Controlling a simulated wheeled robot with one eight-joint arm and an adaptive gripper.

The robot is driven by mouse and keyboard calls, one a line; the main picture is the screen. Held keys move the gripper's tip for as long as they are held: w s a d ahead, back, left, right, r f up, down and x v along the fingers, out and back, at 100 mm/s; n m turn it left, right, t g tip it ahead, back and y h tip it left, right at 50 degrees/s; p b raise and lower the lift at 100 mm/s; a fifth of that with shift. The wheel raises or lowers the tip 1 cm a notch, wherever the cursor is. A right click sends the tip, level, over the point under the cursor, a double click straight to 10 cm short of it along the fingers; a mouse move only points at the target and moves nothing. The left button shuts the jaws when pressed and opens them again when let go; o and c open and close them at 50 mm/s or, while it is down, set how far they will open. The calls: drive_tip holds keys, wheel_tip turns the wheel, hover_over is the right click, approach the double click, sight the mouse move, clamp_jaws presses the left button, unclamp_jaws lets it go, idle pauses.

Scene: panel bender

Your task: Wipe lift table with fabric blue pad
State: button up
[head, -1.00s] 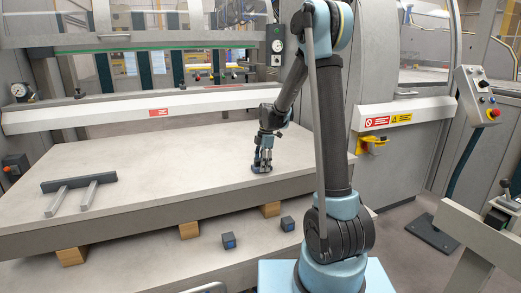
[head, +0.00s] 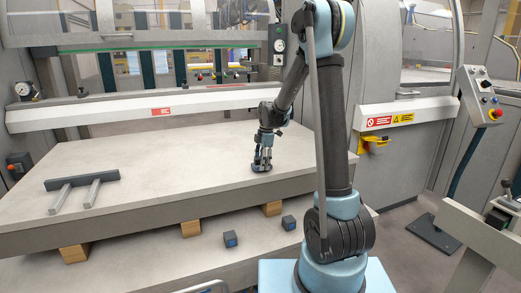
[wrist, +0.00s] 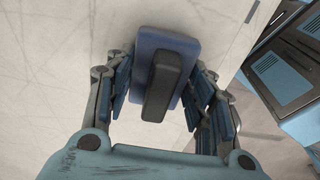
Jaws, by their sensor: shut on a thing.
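My gripper (head: 262,160) is over the right part of the lift table (head: 140,185), a large pale flat slab. In the wrist view my gripper (wrist: 162,95) is shut on the dark handle of the blue pad (wrist: 185,45). The pad's blue base lies flat at the table surface, and I cannot tell from these views how firmly it presses. In the head view the pad is small and mostly hidden under the fingers. Faint lines show on the pale surface in the wrist view.
Wooden blocks (head: 190,229) sit under the slab, and two small dark cubes (head: 230,240) rest on the lower surface. A white machine beam (head: 150,107) spans behind. A control panel (head: 478,97) stands at right.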

drive_tip(key=shift+r, duration=3.85)
